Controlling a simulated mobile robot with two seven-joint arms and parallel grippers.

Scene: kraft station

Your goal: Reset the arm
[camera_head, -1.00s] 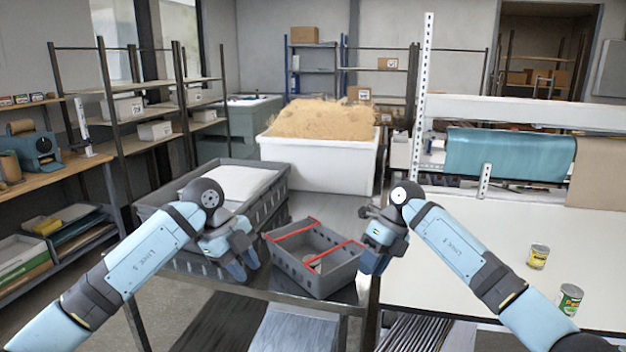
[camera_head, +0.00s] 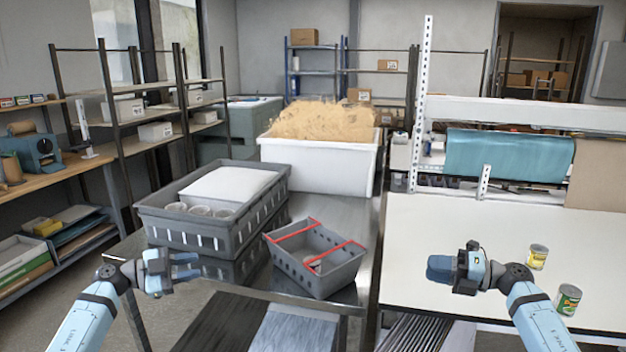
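My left gripper (camera_head: 190,266) is at the lower left, in front of the large grey crate and to the left of the small grey basket. Its two fingers point right and stand apart with nothing between them. My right gripper (camera_head: 438,268) is over the front left part of the white table, its fingers pointing left. The fingers overlap from this view, so I cannot tell their gap. I see no object held in it. Both grippers are apart from the basket.
A small grey basket (camera_head: 284,266) with red-edged handles and a can inside stands on the metal table (camera_head: 345,215). A large grey crate (camera_head: 185,240) holds round containers and a white sheet. Two cans, one yellow (camera_head: 538,257) and one green (camera_head: 568,299), stand on the white table (camera_head: 430,215).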

